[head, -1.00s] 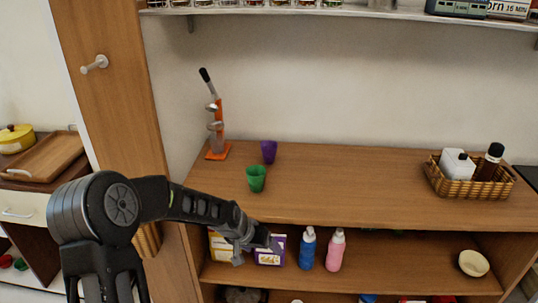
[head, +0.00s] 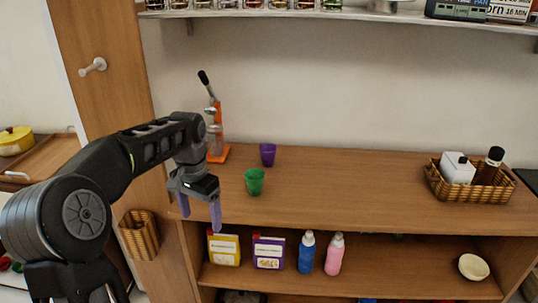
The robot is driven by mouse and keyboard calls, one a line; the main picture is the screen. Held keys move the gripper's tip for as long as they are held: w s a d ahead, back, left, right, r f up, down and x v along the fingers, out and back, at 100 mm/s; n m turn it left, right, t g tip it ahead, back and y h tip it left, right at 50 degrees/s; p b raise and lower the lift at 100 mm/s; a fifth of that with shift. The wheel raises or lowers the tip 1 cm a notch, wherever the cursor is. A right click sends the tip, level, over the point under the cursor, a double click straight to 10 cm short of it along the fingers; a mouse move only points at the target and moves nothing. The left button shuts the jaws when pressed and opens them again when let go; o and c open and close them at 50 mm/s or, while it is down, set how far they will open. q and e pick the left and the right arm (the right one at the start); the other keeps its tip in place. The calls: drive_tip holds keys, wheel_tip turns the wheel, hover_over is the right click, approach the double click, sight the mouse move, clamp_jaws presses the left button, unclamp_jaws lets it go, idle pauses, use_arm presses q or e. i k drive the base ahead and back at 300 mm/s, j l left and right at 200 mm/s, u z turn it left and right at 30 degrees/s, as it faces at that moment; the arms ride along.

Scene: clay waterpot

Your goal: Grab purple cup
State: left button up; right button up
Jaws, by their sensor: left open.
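The purple cup (head: 267,154) stands upright on the wooden counter, to the right of the orange juicer. A green cup (head: 254,181) stands in front of it, a little to the left. My left gripper (head: 200,208) is open and empty, pointing down near the counter's front left edge. It is to the left of and nearer than both cups, touching neither. My right gripper is not in view.
The orange juicer (head: 217,140) stands behind my left gripper. A wicker basket (head: 470,186) with bottles sits at the counter's right. Boxes and bottles (head: 307,252) stand on the shelf below. The middle of the counter (head: 350,185) is clear.

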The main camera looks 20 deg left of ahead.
sight(268, 150)
drive_tip(key=i, duration=1.45)
